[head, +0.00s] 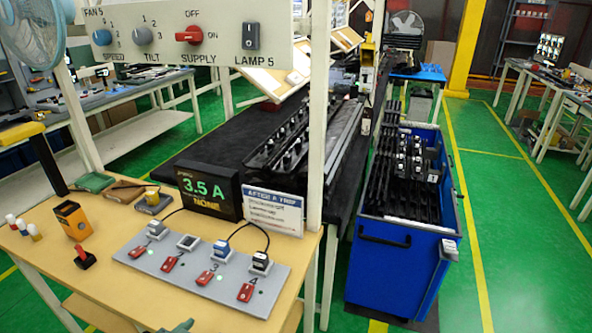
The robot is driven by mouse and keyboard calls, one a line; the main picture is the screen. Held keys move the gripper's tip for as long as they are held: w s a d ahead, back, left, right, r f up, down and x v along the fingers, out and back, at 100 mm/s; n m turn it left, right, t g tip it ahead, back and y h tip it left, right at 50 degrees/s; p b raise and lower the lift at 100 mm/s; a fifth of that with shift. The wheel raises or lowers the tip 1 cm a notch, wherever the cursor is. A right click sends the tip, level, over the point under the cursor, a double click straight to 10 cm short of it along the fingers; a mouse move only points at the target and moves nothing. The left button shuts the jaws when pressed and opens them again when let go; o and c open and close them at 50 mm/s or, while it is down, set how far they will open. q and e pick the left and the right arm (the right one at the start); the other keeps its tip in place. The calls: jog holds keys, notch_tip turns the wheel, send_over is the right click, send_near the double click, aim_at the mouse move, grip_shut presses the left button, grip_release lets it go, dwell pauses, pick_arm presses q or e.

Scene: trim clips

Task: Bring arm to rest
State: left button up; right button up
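No gripper of mine can be made out in the head view. A small grey-green piece (177,327) is cut off by the bottom edge, and I cannot tell what it is. On the wooden bench (110,290) lies a grey socket strip (200,268) with several plugs and red switches with small green lights. A black display (208,193) behind it reads 3.5 A. A white sign (272,211) headed "AFTER A TRIP" stands beside it.
An orange-black box (73,220), a red-topped piece (84,257) and small bottles (23,226) stand on the bench's left. A white post (319,120) rises at its right corner. A blue bin (400,255) of black trim stands right. Green floor (525,250) is clear farther right.

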pick_arm(q)
jog(key=s+a+r+m+g+y, duration=0.2)
jog(key=s+a+g+y, duration=0.35)
jog(key=s+a, duration=0.75)
jog(key=s+d+f+g+h+b, duration=0.1)
jog(key=s+d+f, duration=0.1)
jog(key=f, duration=0.9)
jog(key=s+d+f+b, duration=0.1)
jog(key=s+d+f, duration=0.2)
jog(key=f, duration=0.7)
jog(key=s+d+f+g+h+b, duration=0.1)
jog(key=s+d+f, duration=0.1)
jog(key=f, duration=0.9)
jog(key=s+f+n+g+b, duration=0.1)
jog(key=s+f+n+g, duration=0.1)
jog(key=s+f, duration=1.2)
jog(key=s+n+h, duration=0.1)
jog(key=s, duration=0.3)
jog(key=shift+s+f+g, duration=0.2)
jog(key=shift+s+g, duration=0.05)
jog(key=shift+g, duration=0.1)
jog(key=shift+a, duration=0.1)
